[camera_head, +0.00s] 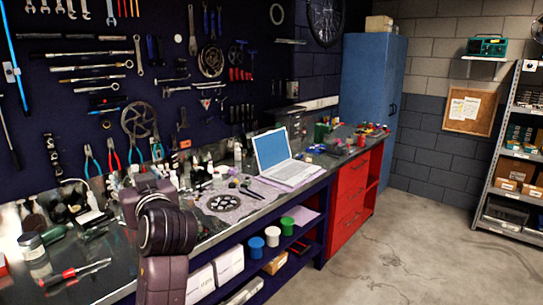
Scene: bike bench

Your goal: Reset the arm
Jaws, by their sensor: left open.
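My left arm rises from the bottom of the head view, dark and brownish, in front of the workbench (215,232). Its far end, with my left gripper (146,196), is over the left part of the bench top, and it is open. The fingers are small and mostly hidden by the arm's own links, and I see nothing held there. My right arm and gripper are not in view.
An open laptop (285,165), a chainring (222,203), a red-handled screwdriver (75,271) and several bottles crowd the bench. Tools hang on the dark wall behind. A red drawer unit (351,196), blue cabinet (368,85) and shelf rack (512,150) stand right. The floor is clear.

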